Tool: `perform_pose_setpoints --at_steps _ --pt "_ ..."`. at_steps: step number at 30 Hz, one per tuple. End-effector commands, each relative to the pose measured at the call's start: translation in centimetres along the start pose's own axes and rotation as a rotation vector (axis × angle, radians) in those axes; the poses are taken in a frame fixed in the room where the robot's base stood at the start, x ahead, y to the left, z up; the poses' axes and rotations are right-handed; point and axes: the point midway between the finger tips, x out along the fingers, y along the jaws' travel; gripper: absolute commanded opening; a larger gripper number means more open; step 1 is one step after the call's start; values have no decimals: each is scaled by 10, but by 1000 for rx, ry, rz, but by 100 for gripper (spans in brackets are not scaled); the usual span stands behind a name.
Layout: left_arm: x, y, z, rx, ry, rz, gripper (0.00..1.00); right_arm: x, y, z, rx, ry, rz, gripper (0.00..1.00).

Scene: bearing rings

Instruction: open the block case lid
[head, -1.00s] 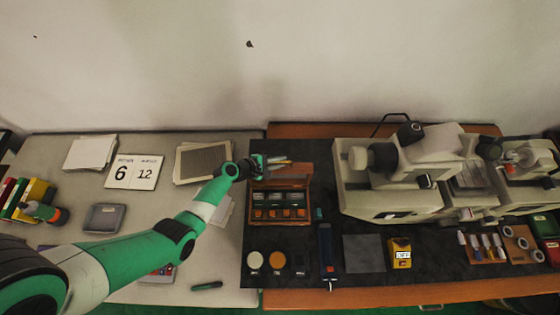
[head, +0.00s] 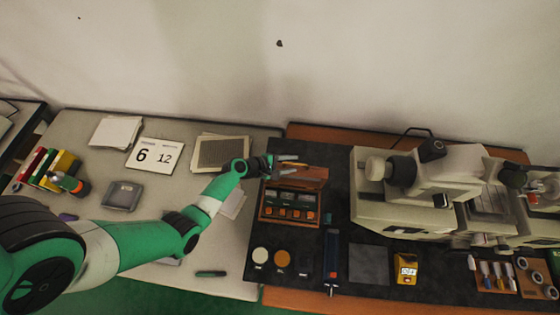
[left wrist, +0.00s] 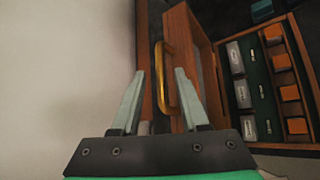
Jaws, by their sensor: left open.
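The block case (head: 290,207) is a wooden box with grey and orange blocks inside. Its brown lid (head: 312,176) stands raised at the back, and the interior is exposed. The lid also shows in the left wrist view (left wrist: 190,50), with a brass handle (left wrist: 164,80) on its edge. My left gripper (head: 290,161) is at the raised lid's top edge. In the left wrist view its fingers (left wrist: 159,72) are apart, with the handle between them. I cannot tell whether either finger touches it. My right gripper is not in view.
A large pale machine (head: 400,215) stands right of the case on the dark mat (head: 345,170). Round discs (head: 282,258) and a yellow gauge (head: 405,269) lie in front. A calendar (head: 155,154) and papers lie on the left table.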

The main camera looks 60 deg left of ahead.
Motion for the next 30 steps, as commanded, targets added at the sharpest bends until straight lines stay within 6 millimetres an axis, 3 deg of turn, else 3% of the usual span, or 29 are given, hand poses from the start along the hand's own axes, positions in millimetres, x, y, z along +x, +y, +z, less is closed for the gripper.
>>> perform_pose_setpoints --at_steps 1,6,12,30 --pt "-16 4 2 -2 2 4 44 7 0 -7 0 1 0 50" --pt "-56 4 1 -1 2 8 44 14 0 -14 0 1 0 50" --pt "-85 5 1 -1 0 8 44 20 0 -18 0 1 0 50" --pt "-89 4 1 2 -2 8 44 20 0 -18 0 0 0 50"
